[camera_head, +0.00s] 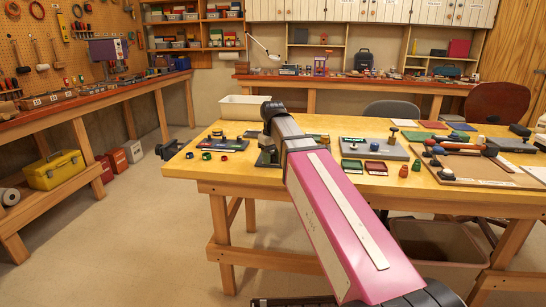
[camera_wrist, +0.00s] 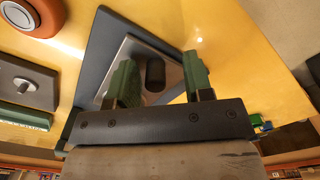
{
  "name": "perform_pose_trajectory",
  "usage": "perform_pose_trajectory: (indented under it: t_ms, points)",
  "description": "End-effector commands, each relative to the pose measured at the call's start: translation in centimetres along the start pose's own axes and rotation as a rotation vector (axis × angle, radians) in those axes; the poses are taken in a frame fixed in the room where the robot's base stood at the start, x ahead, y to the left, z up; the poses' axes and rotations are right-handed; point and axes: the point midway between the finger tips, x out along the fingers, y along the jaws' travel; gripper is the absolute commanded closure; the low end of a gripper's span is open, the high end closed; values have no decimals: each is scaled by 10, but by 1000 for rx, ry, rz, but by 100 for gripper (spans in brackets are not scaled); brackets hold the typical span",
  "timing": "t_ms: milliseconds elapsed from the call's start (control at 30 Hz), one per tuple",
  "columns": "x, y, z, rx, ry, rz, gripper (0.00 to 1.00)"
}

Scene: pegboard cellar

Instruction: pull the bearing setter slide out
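In the wrist view, a bright metal plate (camera_wrist: 128,52) with a short black knob (camera_wrist: 155,74) lies on a dark grey base (camera_wrist: 98,45). It looks like the bearing setter slide, though no label shows. My gripper (camera_wrist: 160,80) has two green fingertips set apart, one on each side of the knob as seen here. Space shows between the knob and both fingers, so it is not clamped. I cannot tell how far the fingertips reach down beside it. In the head view my arm hides most of the device and the gripper.
An orange block with a round button (camera_wrist: 25,82) is beside the base in the wrist view. On the yellow table (camera_head: 225,171), a grey board (camera_head: 395,151) with small red and green trays stands right of my arm. A white bin (camera_head: 243,108) is at the back.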

Motion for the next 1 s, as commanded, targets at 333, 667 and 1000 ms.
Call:
perform_pose_trajectory:
  t_ms: [333,667,1000]
  points:
    - [-2,2,-2,1,3,4,53]
    - [-46,2,-2,1,5,5,53]
    - [-95,1,-1,1,3,3,53]
